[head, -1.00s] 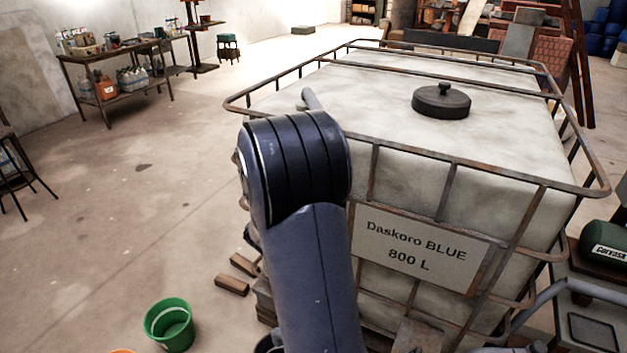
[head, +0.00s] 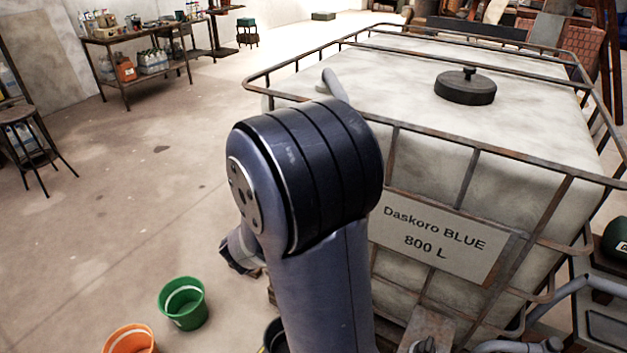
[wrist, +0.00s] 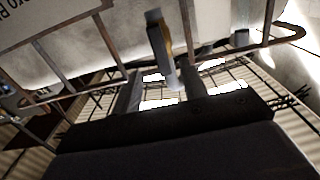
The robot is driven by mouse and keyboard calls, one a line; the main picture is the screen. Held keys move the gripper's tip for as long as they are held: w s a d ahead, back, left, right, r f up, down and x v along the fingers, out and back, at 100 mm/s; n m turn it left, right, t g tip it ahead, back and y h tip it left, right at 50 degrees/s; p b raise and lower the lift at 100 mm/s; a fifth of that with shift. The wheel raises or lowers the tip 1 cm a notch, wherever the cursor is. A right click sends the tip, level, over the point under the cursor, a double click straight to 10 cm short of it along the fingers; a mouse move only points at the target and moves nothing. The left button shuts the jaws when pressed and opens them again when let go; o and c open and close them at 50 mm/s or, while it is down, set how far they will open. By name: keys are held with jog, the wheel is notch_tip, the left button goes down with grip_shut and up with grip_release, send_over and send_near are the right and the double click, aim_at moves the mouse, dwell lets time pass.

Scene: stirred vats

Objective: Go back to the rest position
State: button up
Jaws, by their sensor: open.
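My arm rises in front of the large white vat (head: 540,155) labelled Daskoro BLUE 800 L in the head view, its dark elbow hiding part of the vat's near left side. In the wrist view my gripper (wrist: 160,92) shows two dark fingers spread apart, with nothing held between them. The vat's rusty cage bars (wrist: 265,30) show close around the gripper. In the head view the gripper is hidden behind my arm.
A green bucket (head: 182,303) and an orange bucket (head: 130,340) stand on the floor at lower left. A black lid (head: 465,88) sits on the vat. A stool (head: 30,140) and a workbench (head: 135,50) stand farther left. The floor between is clear.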

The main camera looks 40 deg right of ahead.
dwell(0.3)
jog(key=p+x, duration=0.1)
jog(key=x, duration=0.9)
jog(key=shift+r+p, duration=0.15)
jog(key=shift+p, duration=0.25)
jog(key=shift+w+d, duration=0.2)
jog(key=shift+d, duration=0.15)
jog(key=shift+a, duration=0.1)
